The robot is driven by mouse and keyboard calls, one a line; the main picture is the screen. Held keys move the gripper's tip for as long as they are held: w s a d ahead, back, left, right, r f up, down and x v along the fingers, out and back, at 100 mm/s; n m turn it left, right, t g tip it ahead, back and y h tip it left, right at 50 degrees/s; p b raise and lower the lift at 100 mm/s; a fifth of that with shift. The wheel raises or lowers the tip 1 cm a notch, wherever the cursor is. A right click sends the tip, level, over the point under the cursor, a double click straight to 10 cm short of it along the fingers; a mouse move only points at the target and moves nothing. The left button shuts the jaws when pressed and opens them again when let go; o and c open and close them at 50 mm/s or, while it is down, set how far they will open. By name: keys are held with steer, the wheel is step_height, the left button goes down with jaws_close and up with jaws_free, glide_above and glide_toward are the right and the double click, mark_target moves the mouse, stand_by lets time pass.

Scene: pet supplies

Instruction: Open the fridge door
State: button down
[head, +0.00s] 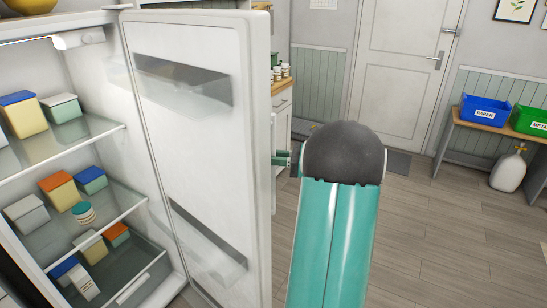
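The white fridge door (188,120) stands wide open at the left, with its inner side and door bins facing me. The fridge interior, with its glass shelf (75,145), is exposed. A pale vertical bar, which looks like the door handle (273,190), shows just past the door's right edge. My gripper (281,158) is small and teal at the outer side of that edge, at the bar. My rounded dark wrist and teal arm hide part of it. I cannot tell whether its fingers are closed around the bar.
Food boxes and containers (58,190) sit on the fridge shelves. A counter (283,105) with small jars stands behind the door. A bench at the right holds a blue bin (486,110) and a green bin (530,121), with a white jug (508,172) below. The wooden floor (440,240) is clear at the right.

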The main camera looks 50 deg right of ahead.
steer(key=c, duration=1.3)
jaws_free()
steer(key=shift+c, duration=0.2)
steer(key=v, duration=1.3)
steer(key=shift+s+d, duration=0.2)
steer(key=shift+s, duration=0.15)
